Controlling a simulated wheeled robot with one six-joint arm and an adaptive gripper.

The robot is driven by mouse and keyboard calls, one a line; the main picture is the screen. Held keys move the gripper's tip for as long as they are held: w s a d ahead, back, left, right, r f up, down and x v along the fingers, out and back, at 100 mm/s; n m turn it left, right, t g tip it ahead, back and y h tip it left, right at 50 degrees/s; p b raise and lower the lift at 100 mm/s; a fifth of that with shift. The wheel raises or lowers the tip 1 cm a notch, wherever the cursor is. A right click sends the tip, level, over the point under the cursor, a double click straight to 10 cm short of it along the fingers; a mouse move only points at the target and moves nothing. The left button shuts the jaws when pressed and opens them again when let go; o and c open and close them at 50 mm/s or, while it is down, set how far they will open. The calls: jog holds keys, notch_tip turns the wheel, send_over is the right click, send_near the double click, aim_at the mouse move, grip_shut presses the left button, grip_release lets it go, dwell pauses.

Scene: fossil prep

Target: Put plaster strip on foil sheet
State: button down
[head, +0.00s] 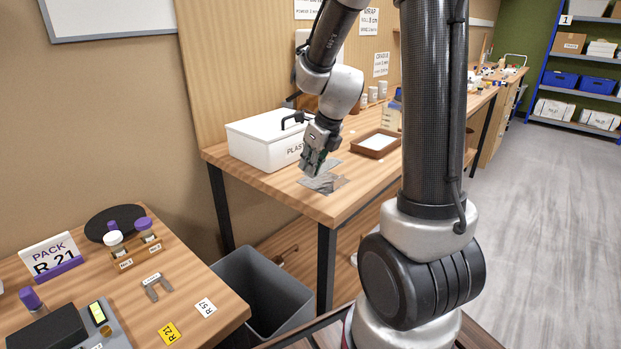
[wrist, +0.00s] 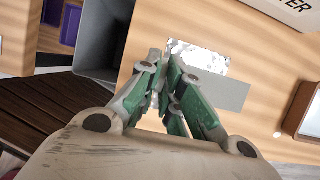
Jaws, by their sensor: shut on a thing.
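My gripper (head: 314,170) is low over the near end of the wooden bench, pointing down. Its green-padded fingers (wrist: 165,75) are closed together in the wrist view. The plaster strip (wrist: 228,93) is a flat, plain grey rectangle reaching out to the right of the fingers; the gripped part is hidden by them. The foil sheet (wrist: 205,56) is crinkled and silvery, and the strip overlaps its lower edge in the wrist view. In the head view the foil (head: 322,184) lies flat just below the gripper. I cannot tell whether the strip touches the foil.
A white lidded plaster box (head: 262,140) stands behind the gripper on the left. A brown tray (head: 364,151) with a white sheet inside is to the right. A grey bin (head: 262,290) stands on the floor below. Bare bench lies around the foil.

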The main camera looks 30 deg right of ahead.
jog(key=shift+f, duration=2.1)
jog(key=shift+d+f, duration=0.1)
jog(key=c, duration=1.6)
grip_release()
